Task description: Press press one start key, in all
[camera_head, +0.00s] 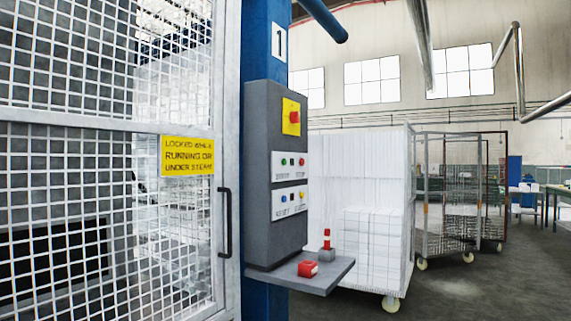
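The grey control box (263,180) hangs on a blue column (264,45) marked with a "1" plate (279,42). A yellow plate at its top carries a red button (294,117). Below it, an upper white plate has a green button (284,162) at its left and a red button (301,162) at its right; its lettering is too small to read surely. A lower white plate has a blue button (284,198) and a yellow one (301,196); the left label looks like RESET. Neither gripper is in view.
A mesh gate (100,125) with a dark handle (225,222) and a yellow warning sign (187,156) stands left. A grey shelf (325,273) juts out below the box, holding a red block (308,268) and a red-and-grey item (327,247). Wheeled cages stand behind; floor at right is open.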

